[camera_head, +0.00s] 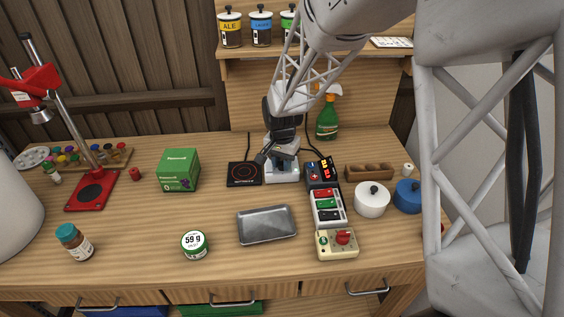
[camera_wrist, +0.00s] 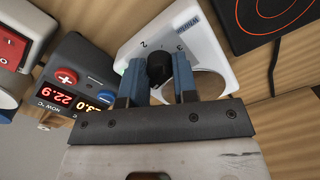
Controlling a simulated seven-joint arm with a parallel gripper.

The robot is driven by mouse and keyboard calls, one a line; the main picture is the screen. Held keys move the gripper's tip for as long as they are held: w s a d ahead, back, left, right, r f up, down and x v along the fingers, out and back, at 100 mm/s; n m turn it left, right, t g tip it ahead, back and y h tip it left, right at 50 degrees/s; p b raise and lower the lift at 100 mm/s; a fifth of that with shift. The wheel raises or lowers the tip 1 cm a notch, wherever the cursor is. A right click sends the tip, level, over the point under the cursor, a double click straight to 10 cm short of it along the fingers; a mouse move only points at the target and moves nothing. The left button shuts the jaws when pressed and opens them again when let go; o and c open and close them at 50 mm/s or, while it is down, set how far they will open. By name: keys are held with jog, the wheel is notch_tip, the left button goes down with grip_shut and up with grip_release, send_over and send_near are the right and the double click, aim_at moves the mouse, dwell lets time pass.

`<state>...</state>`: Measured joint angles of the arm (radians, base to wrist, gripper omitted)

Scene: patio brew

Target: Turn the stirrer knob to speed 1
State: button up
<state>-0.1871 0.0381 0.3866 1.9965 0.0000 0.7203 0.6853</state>
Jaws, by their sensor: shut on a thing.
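The stirrer (camera_head: 283,174) is a white unit at the back middle of the bench. In the wrist view its white top (camera_wrist: 185,30) shows printed numbers, of which 2 and 3 can be read. Its black stirrer knob (camera_wrist: 160,66) stands between the two blue fingers of my gripper (camera_wrist: 157,80), which is shut on it from both sides. The 1 mark is not readable, and which number the knob points to cannot be told. In the head view my gripper (camera_head: 276,155) is low over the stirrer and hides the knob.
A black hotplate (camera_head: 244,174) lies close left of the stirrer. A temperature controller (camera_head: 322,174) with red digits stands close to its right, with a switch box (camera_head: 328,208) in front. A metal tray (camera_head: 267,225) lies in front. A green spray bottle (camera_head: 327,118) stands behind.

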aim_at(282, 162)
jog(key=shift+m, duration=1.1)
jog(key=shift+r, duration=0.1)
jog(key=o, duration=0.9)
jog(key=shift+o, duration=0.2)
jog(key=shift+r, duration=3.85)
